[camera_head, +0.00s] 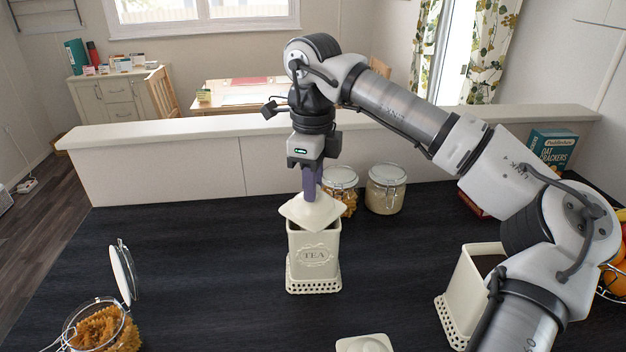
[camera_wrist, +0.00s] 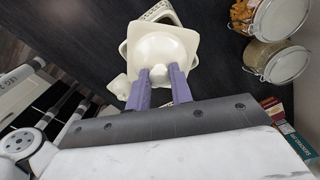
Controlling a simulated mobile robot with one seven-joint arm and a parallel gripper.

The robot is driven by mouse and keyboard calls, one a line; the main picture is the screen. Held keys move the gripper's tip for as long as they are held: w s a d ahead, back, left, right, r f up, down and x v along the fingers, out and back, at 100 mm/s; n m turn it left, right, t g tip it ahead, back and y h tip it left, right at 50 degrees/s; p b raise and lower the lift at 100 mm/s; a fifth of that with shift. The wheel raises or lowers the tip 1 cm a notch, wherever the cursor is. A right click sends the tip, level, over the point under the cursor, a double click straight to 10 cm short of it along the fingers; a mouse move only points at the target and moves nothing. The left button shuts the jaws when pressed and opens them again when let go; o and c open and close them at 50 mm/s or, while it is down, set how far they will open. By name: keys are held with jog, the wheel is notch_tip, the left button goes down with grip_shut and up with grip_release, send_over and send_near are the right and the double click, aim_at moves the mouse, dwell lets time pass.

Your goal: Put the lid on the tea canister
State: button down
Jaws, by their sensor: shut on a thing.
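The tea canister (camera_head: 314,258) is a cream square tin marked TEA, upright on the dark counter in the middle of the head view. The cream lid (camera_head: 313,212) is just above its mouth, tilted and turned so a corner points forward. My gripper (camera_head: 310,190) is shut on the lid's knob from above. In the wrist view the purple fingers (camera_wrist: 160,88) close on the knob of the lid (camera_wrist: 160,45). Part of the canister's rim shows past the lid. Whether the lid touches the rim I cannot tell.
A second cream canister (camera_head: 467,285) stands open at right, partly behind my arm. Another cream lid (camera_head: 364,344) lies at the front edge. Glass jars (camera_head: 386,190) stand behind the tea canister, and an open pasta jar (camera_head: 104,328) stands front left. The counter left of the canister is clear.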

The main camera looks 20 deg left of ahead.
jog(key=shift+f, duration=0.5)
jog(key=c, duration=1.5)
grip_release()
jog(key=shift+r+p, duration=2.75)
jog(key=shift+r, duration=2.8)
jog(key=shift+s, duration=0.1)
